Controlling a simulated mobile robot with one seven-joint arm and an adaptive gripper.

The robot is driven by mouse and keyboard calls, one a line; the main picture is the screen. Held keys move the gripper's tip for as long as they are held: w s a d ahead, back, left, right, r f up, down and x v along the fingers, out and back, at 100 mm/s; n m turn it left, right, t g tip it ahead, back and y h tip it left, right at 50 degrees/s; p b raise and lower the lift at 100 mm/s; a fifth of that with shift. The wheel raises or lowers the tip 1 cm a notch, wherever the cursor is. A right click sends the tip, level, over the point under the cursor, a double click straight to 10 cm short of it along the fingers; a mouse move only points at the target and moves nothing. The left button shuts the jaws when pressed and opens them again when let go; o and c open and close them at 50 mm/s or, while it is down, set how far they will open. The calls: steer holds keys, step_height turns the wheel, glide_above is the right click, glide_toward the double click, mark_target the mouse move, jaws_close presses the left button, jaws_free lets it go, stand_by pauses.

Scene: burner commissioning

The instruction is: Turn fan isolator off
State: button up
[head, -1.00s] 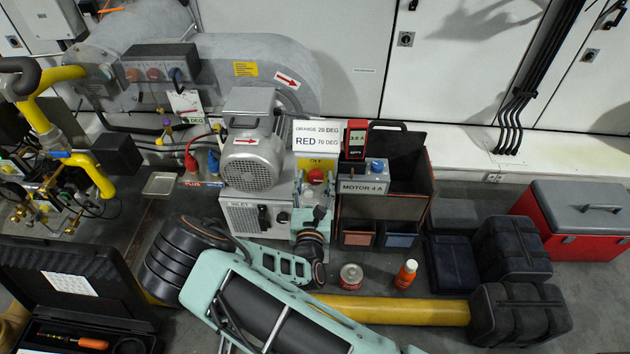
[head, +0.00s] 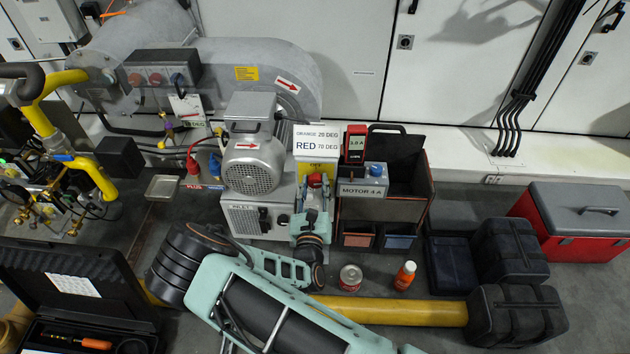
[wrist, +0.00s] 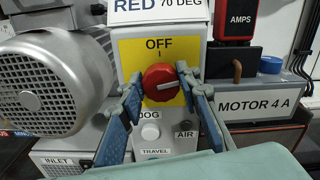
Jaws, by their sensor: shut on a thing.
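The fan isolator is a red rotary knob (wrist: 160,82) on a yellow plate (wrist: 130,50) marked OFF at the top; it also shows in the head view (head: 314,180). The white mark on the knob points to the right, slightly downward, not up at OFF. My gripper (wrist: 158,88) has its blue-grey fingers on the left and right sides of the knob, shut on it. In the head view my gripper (head: 316,190) reaches the box from the front and hides part of the knob.
A grey motor (head: 250,165) stands close on the left. A MOTOR 4 A box (head: 362,188) and a red AMPS meter (head: 355,142) are close on the right. Below the knob are a JOG button (wrist: 149,128) and an AIR knob (wrist: 185,127).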

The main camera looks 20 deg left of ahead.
steer(key=n+p, duration=0.2)
steer(key=n, duration=0.1)
steer(key=shift+r+n, duration=0.1)
steer(key=shift+n, duration=0.2)
steer(key=n+p, duration=0.1)
steer(key=n, duration=0.3)
steer(key=shift+a+n+p, duration=0.1)
steer(key=shift+n+p, duration=0.2)
steer(key=shift+p, duration=0.1)
steer(key=n, duration=0.3)
steer(key=shift+s+f+n+p, duration=0.1)
steer(key=shift+f+n+p, duration=0.15)
steer(key=shift+n+p, duration=0.05)
steer(key=shift+f+n, duration=0.1)
steer(key=shift+n, duration=1.7)
steer(key=o, duration=1.1)
steer(key=v, duration=1.2)
